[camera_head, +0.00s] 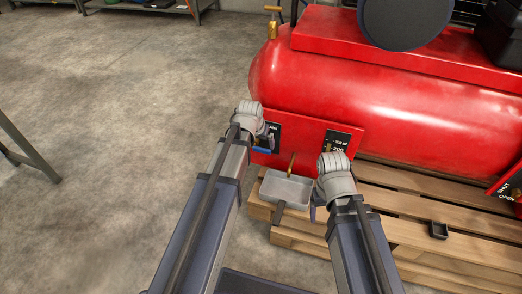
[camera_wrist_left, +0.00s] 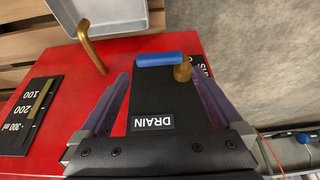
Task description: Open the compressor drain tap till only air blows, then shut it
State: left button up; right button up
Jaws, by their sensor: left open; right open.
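The drain tap has a blue lever (camera_wrist_left: 160,60) on a brass stem (camera_wrist_left: 183,72), by a black DRAIN plate (camera_wrist_left: 153,122) on the red panel (camera_head: 347,128). The lever also shows in the head view (camera_head: 262,150). My left gripper (camera_wrist_left: 160,80) is open, its fingers either side of the plate near the lever, not closed on it. A bent brass spout (camera_wrist_left: 92,48) points over a grey tray (camera_head: 286,190); it also shows in the head view (camera_head: 291,163). No flow is visible. My right gripper (camera_head: 317,205) is open beside the tray; its fingers are mostly hidden.
The red compressor tank (camera_head: 400,95) stands on a wooden pallet (camera_head: 420,235). A black 100-200-300 ml scale (camera_wrist_left: 30,115) with a yellowish bar is beside the spout. A SHUT/OPEN sign (camera_head: 507,190) and small black box (camera_head: 438,230) are at right. Left floor is mostly clear.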

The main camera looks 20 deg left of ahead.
aim_at(262, 148)
pick_arm(q)
jog(key=b+x, duration=0.4)
jog(key=x, duration=0.1)
jog(key=shift+f, duration=0.1)
grip_shut()
dwell(0.8)
